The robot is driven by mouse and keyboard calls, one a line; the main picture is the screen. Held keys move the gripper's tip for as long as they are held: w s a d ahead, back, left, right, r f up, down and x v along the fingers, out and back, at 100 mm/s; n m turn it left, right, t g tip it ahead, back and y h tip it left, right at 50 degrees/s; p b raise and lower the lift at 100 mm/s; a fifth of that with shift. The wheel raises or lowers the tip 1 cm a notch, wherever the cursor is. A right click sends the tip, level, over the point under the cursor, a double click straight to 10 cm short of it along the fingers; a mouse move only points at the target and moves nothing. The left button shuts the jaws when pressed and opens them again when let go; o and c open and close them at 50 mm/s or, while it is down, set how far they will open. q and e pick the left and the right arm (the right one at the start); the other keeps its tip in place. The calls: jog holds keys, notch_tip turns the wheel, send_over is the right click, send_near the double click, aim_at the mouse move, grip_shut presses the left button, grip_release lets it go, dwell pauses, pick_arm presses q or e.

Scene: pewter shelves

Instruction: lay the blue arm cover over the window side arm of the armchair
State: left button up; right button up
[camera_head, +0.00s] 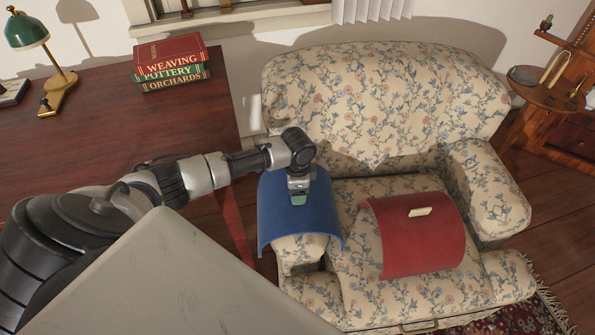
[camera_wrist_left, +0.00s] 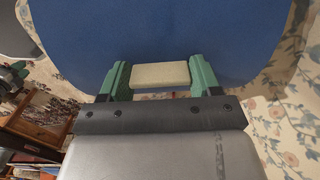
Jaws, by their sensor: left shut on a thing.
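The blue arm cover (camera_head: 275,218) is curved over the left-hand arm (camera_head: 301,250) of the floral armchair (camera_head: 385,95), on the side towards the desk. The front end of that arm shows below the cover's edge. I cannot tell whether the cover rests on the arm or hangs just above it. My left gripper (camera_head: 298,201) is above the cover, shut on its cream tab. In the left wrist view the tab (camera_wrist_left: 160,75) sits between the green fingers, with the blue cloth (camera_wrist_left: 160,30) beyond. My right gripper is not in view.
A red cover (camera_head: 400,245) with a cream tab lies on the seat. The right-hand chair arm (camera_head: 487,188) is bare. A wooden desk (camera_head: 75,120) at left holds books (camera_head: 172,62) and a green lamp (camera_head: 28,32). A small cabinet (camera_head: 560,105) stands at right. The window sill (camera_head: 230,15) is behind.

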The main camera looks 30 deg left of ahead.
pick_arm(q)
jog(key=o, duration=1.4)
jog(key=shift+c, duration=0.2)
